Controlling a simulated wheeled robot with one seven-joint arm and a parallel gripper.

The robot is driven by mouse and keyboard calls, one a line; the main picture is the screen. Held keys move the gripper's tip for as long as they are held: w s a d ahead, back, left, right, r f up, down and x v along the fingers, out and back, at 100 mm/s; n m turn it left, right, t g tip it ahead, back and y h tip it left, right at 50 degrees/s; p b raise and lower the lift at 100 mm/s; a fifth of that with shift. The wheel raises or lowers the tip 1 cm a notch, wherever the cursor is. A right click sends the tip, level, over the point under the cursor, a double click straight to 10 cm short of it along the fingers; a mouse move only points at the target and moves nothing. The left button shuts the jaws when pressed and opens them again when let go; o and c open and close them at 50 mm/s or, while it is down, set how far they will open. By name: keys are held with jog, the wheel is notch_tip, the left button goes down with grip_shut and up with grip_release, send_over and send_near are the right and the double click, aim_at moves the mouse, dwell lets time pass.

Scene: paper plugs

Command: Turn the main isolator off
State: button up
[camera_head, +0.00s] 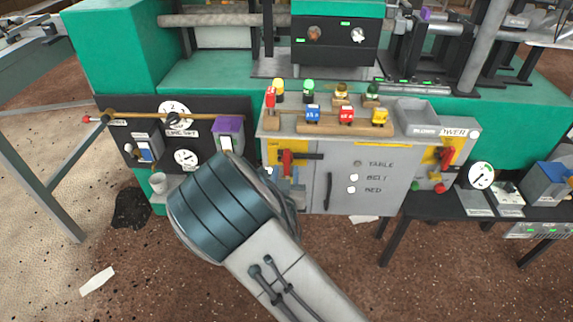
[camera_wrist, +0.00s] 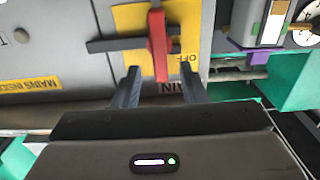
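The main isolator is a red handle (camera_head: 287,163) on a yellow plate at the upper left of the grey cabinet, beside a dark horizontal bar. In the wrist view the red handle (camera_wrist: 157,45) stands upright across the dark bar (camera_wrist: 112,45). The yellow plate (camera_wrist: 130,18) carries the word OFF, upside down, and part of a MAIN label shows below it. My gripper (camera_wrist: 159,68) is open. Its two fingers are on either side of the handle's near end, with gaps showing; I cannot tell their exact depth. In the head view my wrist hides the fingers.
A second red handle (camera_head: 446,156) on yellow is at the cabinet's right. Several coloured plugs, such as a blue one (camera_head: 312,114), stand on the cabinet top. A purple-topped box (camera_head: 229,130) and a dial panel (camera_head: 183,130) are to the left, close to my wrist.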

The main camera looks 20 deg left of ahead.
aim_at(286, 163)
jog(key=shift+x, duration=2.15)
grip_shut()
jog(key=shift+s, duration=0.1)
